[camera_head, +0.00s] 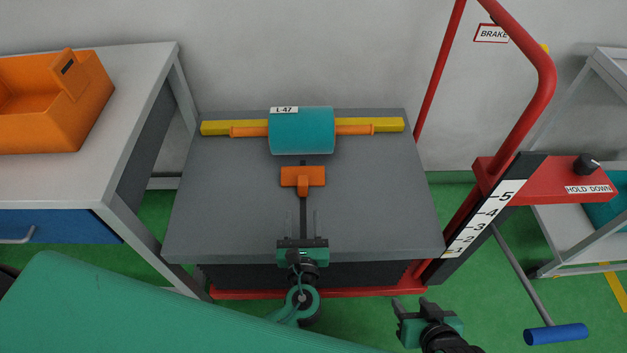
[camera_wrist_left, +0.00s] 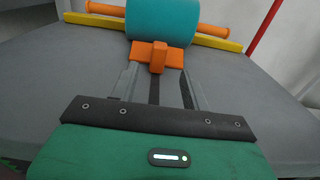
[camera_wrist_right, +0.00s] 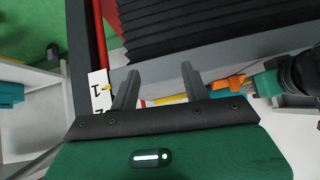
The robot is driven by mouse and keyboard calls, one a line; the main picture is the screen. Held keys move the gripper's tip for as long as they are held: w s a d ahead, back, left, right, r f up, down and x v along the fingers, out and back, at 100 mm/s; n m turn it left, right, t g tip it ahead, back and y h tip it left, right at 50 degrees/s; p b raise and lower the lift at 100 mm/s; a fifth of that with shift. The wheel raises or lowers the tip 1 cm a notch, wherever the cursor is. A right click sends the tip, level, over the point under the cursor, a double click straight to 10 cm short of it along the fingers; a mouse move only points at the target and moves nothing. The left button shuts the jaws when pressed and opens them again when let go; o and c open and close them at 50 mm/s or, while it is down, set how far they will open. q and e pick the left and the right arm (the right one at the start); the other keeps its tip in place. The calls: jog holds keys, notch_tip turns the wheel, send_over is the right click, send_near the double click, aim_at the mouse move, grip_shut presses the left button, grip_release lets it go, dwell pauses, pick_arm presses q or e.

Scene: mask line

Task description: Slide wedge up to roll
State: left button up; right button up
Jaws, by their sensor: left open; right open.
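The orange wedge (camera_head: 302,178) sits on the grey top of the lift table (camera_head: 225,215), over a dark slot. A narrow strip of grey shows between it and the teal roll (camera_head: 302,131), whose orange shaft ends stick out to both sides. My left gripper (camera_head: 302,214) is open and empty on the near side of the wedge, low over the top. In the left wrist view its fingertips point at the wedge's near edge (camera_wrist_left: 158,56); I cannot tell whether they touch it. My right gripper (camera_head: 411,303) is open and empty, off the table's front right corner.
A yellow bar (camera_head: 220,128) runs beside the roll. A red frame (camera_head: 545,100) and a numbered scale (camera_head: 484,218) stand at right, with a blue-handled lever (camera_head: 556,334) below. An orange bin (camera_head: 50,105) is on the left bench. The table top around the wedge is clear.

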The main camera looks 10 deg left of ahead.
aim_at(303, 178)
pick_arm(q)
jog(key=shift+w+f, duration=0.1)
jog(key=shift+w+a, duration=0.1)
jog(key=shift+w, duration=0.15)
jog(key=b+x, duration=0.1)
jog(key=x, duration=1.2)
jog(key=shift+w, duration=0.15)
pick_arm(e)
jog(key=shift+w+a+r+t+y, duration=0.2)
jog(key=shift+a+r+t+y, duration=0.1)
jog(key=shift+a+r+t, duration=0.45)
pick_arm(q)
jog(key=shift+c, duration=0.5)
pick_arm(e)
jog(key=shift+d, duration=0.15)
